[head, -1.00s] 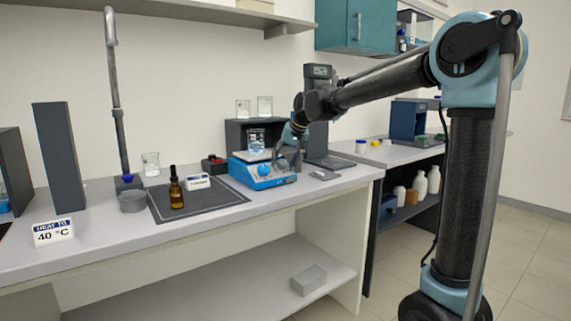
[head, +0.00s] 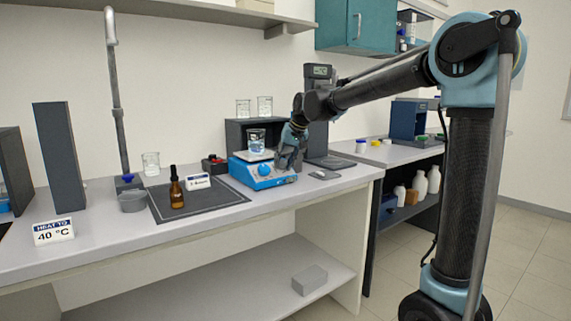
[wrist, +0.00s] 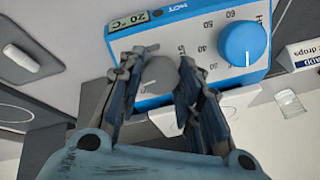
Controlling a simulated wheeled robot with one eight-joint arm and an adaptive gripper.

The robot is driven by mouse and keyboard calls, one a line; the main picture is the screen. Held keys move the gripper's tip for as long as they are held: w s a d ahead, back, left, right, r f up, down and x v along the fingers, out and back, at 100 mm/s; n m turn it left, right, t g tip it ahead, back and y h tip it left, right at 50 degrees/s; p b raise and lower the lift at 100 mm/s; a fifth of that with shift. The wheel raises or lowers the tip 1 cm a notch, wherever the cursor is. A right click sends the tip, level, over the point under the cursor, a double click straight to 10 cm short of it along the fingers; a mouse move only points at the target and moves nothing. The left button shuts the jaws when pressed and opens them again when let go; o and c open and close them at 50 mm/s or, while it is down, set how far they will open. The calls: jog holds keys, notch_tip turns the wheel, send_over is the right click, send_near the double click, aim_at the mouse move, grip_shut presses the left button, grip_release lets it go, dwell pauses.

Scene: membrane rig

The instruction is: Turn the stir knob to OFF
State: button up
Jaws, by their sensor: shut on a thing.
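The blue-and-white hotplate stirrer (head: 248,176) stands on the bench with a beaker (head: 256,142) on its top. In the wrist view its front panel (wrist: 212,50) shows a display (wrist: 130,22) reading 20 °C and a blue knob (wrist: 241,43) beside a numbered scale. The grey knob (wrist: 158,75), which looks like the stir knob, lies between the fingers of my gripper (wrist: 160,69). My gripper is shut on it. Any pointer mark on the grey knob and much of its scale are hidden or unclear. In the head view my gripper (head: 285,163) covers the grey knob.
A brown dropper bottle (head: 176,190) and a small label card (head: 198,182) are on a dark mat (head: 222,196) left of the stirrer. A "HEAT TO 40 °C" sign (head: 53,231) stands at the bench's left. A small light object (head: 317,174) lies right of the stirrer.

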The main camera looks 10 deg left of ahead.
jog(key=n, duration=0.8)
jog(key=shift+t+h, duration=0.4)
jog(key=n, duration=0.4)
jog(key=shift+s+n+t, duration=0.1)
jog(key=shift+n+t, duration=0.2)
jog(key=shift+n, duration=1.8)
jog(key=o, duration=1.1)
jog(key=v, duration=1.2)
jog(key=shift+s+f, duration=0.15)
